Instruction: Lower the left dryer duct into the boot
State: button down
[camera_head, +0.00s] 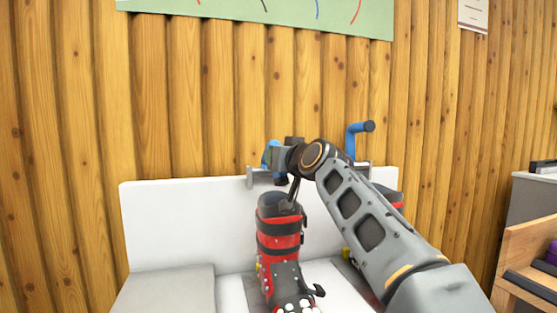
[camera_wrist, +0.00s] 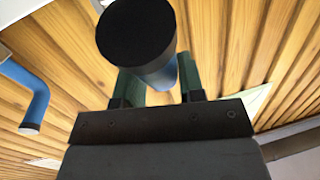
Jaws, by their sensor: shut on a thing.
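The left dryer duct (camera_head: 266,159), a blue tube, is mostly hidden behind my gripper (camera_head: 279,157) in the head view. In the wrist view the black round end of the duct (camera_wrist: 137,30) is close to the camera, and its blue tube passes between the green fingers of my gripper (camera_wrist: 160,84). The fingers are shut on the duct. The red and black boot (camera_head: 279,238) stands upright below, its dark open top under my gripper and apart from the blue tube. The duct's lower end is hard to make out.
Another blue duct (camera_head: 357,138) stands to the right, also in the wrist view (camera_wrist: 35,95). A white back panel (camera_head: 180,225) and wooden wall (camera_head: 150,100) stand behind. A grey pad (camera_head: 170,290) lies left.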

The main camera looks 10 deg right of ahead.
jog(key=c, duration=0.7)
grip_release()
jog(key=shift+c, duration=0.2)
jog(key=v, duration=1.3)
jog(key=shift+s+d+b, duration=0.15)
jog(key=shift+s+b, duration=0.25)
